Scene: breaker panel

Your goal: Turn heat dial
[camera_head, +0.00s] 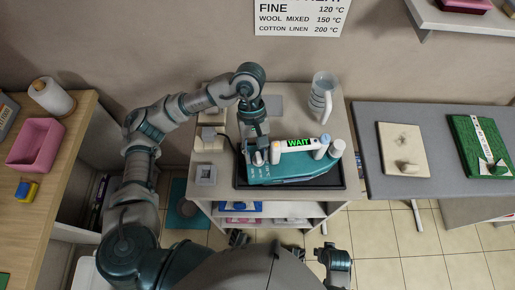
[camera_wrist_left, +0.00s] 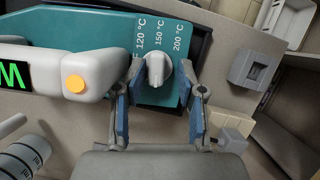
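The heat dial (camera_wrist_left: 156,69) is a pale round knob with a raised grip on a teal panel (camera_wrist_left: 100,28) of the ironing device. Marks for 120, 150 and 200 °C stand beside it. In the left wrist view its grip looks roughly upright, near the 150 °C mark; the exact setting is hard to read. My left gripper (camera_wrist_left: 159,77) is open, with one blue-padded finger on each side of the dial. I cannot tell whether either finger touches it. In the head view my left gripper (camera_head: 261,154) comes down over the panel's left end and hides the dial.
The white handle with a green WAIT display (camera_head: 299,143) lies beside the dial. A clear jug (camera_head: 322,93) stands behind, and a grey square holder (camera_head: 206,174) sits left. A grey board (camera_head: 368,150) is on the right; a pink bin (camera_head: 36,145) is on the left.

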